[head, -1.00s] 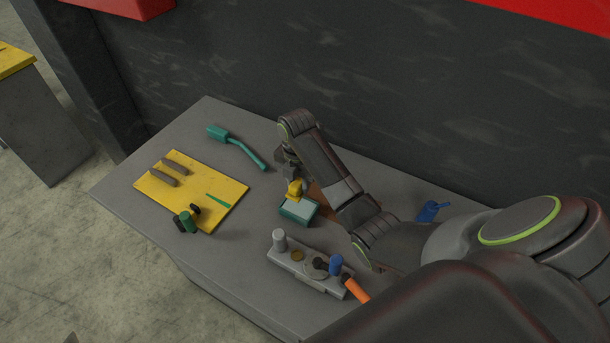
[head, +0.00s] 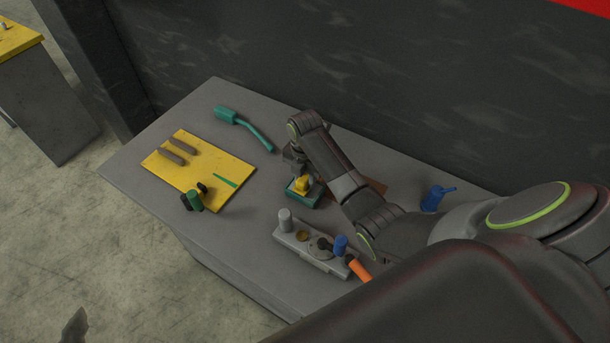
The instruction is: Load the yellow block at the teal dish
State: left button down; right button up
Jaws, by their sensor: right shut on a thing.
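The yellow block (head: 303,184) is at the teal dish (head: 297,203), within its outline in the head view. Whether it rests on the dish floor or hangs just above it, I cannot tell. My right gripper (head: 301,177) comes down over the dish from behind and is shut on the yellow block; its fingertips are partly hidden. A dark tip that looks like part of my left gripper (head: 75,326) shows at the bottom left edge, away from the table; its jaws cannot be made out.
A grey tray (head: 300,247) with small parts and an orange-handled tool (head: 358,268) stand in front of the dish. A yellow board (head: 205,183) lies left, a teal brush-like tool (head: 250,127) behind it. A blue can (head: 434,199) stands right.

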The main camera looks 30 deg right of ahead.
aim_at(305, 176)
dwell(0.5)
jog(key=shift+f, duration=0.5)
jog(key=shift+s+f, duration=0.1)
dwell(1.6)
jog(key=shift+r, duration=3.6)
